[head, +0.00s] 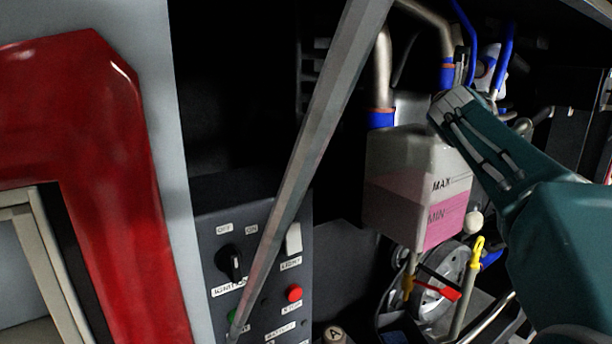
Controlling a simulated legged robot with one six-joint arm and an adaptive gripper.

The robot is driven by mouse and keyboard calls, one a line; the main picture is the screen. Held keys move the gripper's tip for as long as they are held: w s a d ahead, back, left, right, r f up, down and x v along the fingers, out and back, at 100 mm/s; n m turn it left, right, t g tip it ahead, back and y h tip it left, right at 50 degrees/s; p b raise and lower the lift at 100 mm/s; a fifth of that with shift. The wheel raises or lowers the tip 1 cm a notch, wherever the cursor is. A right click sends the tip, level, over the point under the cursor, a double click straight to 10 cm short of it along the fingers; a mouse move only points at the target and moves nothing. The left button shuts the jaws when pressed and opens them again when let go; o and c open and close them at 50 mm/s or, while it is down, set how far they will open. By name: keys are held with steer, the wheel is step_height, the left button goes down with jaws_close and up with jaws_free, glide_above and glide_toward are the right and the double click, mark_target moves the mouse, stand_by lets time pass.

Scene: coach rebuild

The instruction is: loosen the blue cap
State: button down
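A translucent coolant tank (415,195) with pink liquid and MAX and MIN marks stands right of centre in the head view. A blue collar (381,118) with an orange edge joins a metal pipe at its top left. A second blue piece (447,74) with an orange edge sits at the end of another pipe, just left of my gripper. I cannot tell which blue piece is the cap, or whether it is hidden. My gripper (461,76) is at the tank's upper right, close to the second blue piece. Its fingertips are small and partly hidden, so contact and opening are unclear.
A grey diagonal strut (308,150) crosses in front, left of the tank. A switch panel (255,255) with a knob and buttons is lower left. A red panel (100,120) fills the far left. Blue hoses (505,45), a pulley (445,275) and a yellow-handled dipstick (477,250) crowd the right.

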stand_by(0.3)
steer(key=shift+c, duration=0.7)
jaws_free()
steer(key=v, duration=1)
stand_by(0.5)
steer(key=shift+s, duration=0.1)
